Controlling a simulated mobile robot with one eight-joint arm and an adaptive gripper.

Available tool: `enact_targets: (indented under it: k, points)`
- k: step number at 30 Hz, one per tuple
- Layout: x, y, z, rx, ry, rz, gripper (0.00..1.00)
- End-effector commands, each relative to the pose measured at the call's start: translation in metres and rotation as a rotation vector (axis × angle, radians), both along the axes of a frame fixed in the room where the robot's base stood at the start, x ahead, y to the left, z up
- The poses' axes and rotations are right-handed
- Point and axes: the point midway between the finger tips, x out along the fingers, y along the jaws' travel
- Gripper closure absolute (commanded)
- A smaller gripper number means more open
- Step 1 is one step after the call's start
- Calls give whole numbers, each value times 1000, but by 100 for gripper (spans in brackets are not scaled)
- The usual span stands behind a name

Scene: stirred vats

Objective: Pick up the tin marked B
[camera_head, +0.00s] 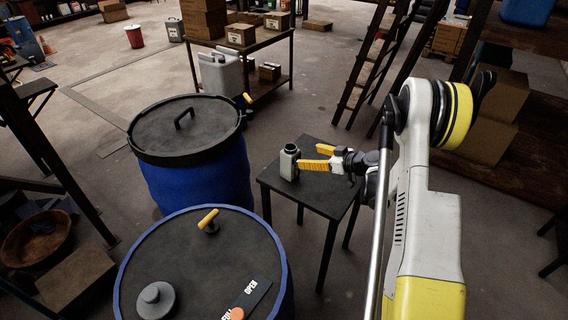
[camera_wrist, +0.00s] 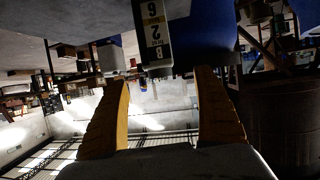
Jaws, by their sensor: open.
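A grey tin (camera_head: 289,163) with a dark round mouth stands upright on a small dark table (camera_head: 318,180). The wrist view shows it close up and upside down (camera_wrist: 138,25), with a pale label carrying a large 2 and what looks like a B. My gripper (camera_head: 308,157) is open, its yellow fingers level with the tin and just to its right. In the wrist view my gripper (camera_wrist: 162,75) has its fingers spread, with the tin ahead, toward the left of the gap. I cannot tell whether a finger touches it.
A closed blue vat (camera_head: 190,165) stands left of the table. A nearer blue vat (camera_head: 190,255) has a yellow-handled valve and an OPEN plate. A shelf table (camera_head: 240,45) with boxes and a ladder (camera_head: 375,55) stand behind. The small table's front part is bare.

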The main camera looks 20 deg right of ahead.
Motion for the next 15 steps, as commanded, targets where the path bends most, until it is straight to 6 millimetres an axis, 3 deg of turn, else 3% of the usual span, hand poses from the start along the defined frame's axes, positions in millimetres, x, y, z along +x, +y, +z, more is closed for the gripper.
enact_targets:
  k: [4, 15]
  points:
    - [5, 4, -14, 1, 21, 7, 21]
    - [46, 24, -32, 1, 17, 6, 21]
